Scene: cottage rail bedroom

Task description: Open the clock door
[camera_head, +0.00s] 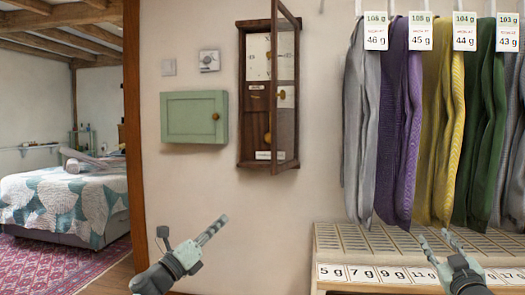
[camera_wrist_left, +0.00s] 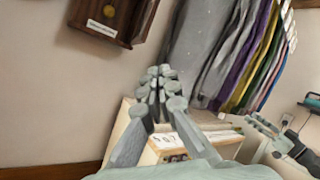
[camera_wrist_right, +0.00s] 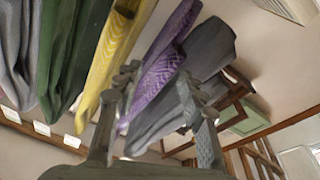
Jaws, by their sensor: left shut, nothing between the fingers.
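The wall clock (camera_head: 247,150) is a tall dark wooden case with a pale dial (camera_head: 257,58) and brass parts inside. Its glazed door (camera_head: 274,110) stands swung outward from the case's right side, its free edge toward me, covering the right part of the interior. The clock's lower end also shows in the left wrist view (camera_wrist_left: 122,12). My left gripper (camera_head: 224,219) is shut and empty, below the clock and apart from it. My right gripper (camera_head: 434,236) is open and empty, below the hanging garments at the right; its spread fingers show in the right wrist view (camera_wrist_right: 157,78).
A green wall cabinet (camera_head: 190,117) hangs left of the clock. Grey, purple, yellow and green garments (camera_head: 398,125) hang to the right, above a compartmented counter (camera_head: 350,240) with weight labels. Bare wall lies below the clock. A bed (camera_head: 60,200) stands beyond the wooden post.

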